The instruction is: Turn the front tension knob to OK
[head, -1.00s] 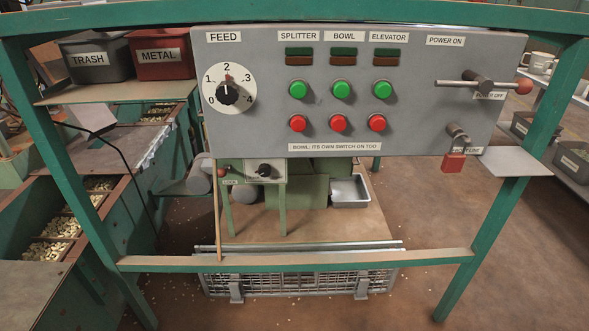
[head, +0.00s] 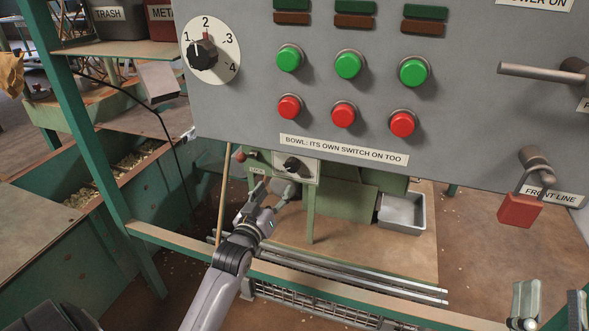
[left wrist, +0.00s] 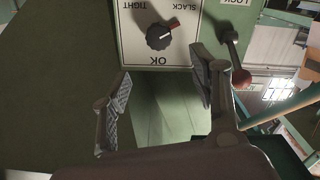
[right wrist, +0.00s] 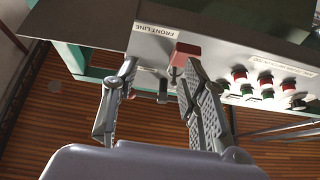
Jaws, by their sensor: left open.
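The tension knob (left wrist: 158,37) is black, with a white line and a red mark beside it, on a light plate (left wrist: 190,54) lettered SLACK, TIGHT and OK, upside down in the left wrist view. The red mark lies on the side away from OK. The knob also shows in the head view (head: 291,164), below the big grey panel. My left gripper (head: 273,190) is open and empty, just short of the knob; its fingers (left wrist: 160,85) are apart below the plate in the left wrist view. My right gripper (right wrist: 158,75) is open and empty, away from the knob.
A lever with a red ball (left wrist: 241,78) stands beside the knob plate, close to a left finger. The grey panel (head: 240,110) hangs above. A red padlock (right wrist: 186,54) hangs beyond my right gripper.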

